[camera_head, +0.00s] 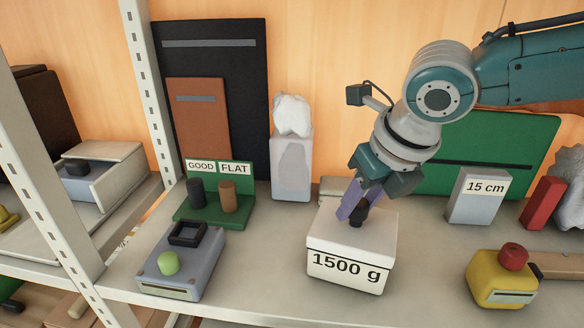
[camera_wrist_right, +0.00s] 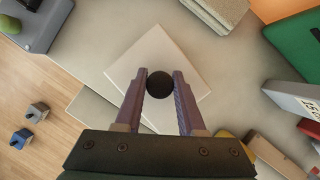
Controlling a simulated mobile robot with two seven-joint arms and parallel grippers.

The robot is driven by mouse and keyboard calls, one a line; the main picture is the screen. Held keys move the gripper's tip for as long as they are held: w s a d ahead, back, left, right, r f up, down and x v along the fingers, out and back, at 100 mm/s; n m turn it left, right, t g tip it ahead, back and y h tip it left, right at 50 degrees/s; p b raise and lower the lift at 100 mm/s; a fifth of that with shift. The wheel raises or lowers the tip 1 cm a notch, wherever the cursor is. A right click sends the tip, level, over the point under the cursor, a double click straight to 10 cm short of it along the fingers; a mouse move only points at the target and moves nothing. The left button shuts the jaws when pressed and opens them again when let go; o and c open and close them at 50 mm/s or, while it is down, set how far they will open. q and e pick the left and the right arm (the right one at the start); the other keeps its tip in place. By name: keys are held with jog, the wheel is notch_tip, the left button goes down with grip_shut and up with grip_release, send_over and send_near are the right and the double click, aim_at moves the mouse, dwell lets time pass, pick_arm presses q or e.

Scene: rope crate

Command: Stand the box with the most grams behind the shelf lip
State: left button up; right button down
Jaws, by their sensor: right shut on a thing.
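The white box marked "1500 g" (camera_head: 345,262) is upright at the middle of the shelf (camera_head: 260,285), near its front edge and turned a little. I cannot tell whether it rests on the shelf or hangs just above it. My right gripper (camera_head: 357,212) comes down from above and is shut on the black knob on its lid. In the right wrist view the gripper's purple fingers (camera_wrist_right: 160,88) hold the knob from both sides above the white lid (camera_wrist_right: 187,58). A grey box marked "15 cm" (camera_head: 477,196) stands further back at the right. My left gripper is not in view.
A blue-grey device with a green button (camera_head: 180,262) stands left, a yellow one with a red knob (camera_head: 503,278) right. Behind are a green "GOOD FLAT" stand (camera_head: 215,200), a pale block (camera_head: 292,165) and a green panel (camera_head: 490,150). Shelf is bare on both sides of the white box.

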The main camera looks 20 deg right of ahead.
jog(key=shift+w, duration=0.15)
jog(key=c, duration=0.9)
grip_release()
jog(key=o, duration=0.3)
jog(key=shift+o, duration=0.8)
jog(key=shift+f, duration=0.25)
jog(key=shift+s+r, duration=0.2)
jog(key=shift+r, duration=0.25)
jog(key=p+v, duration=0.3)
jog(key=v, duration=0.6)
jog(key=shift+p, duration=0.35)
jog(key=shift+s+d, duration=0.1)
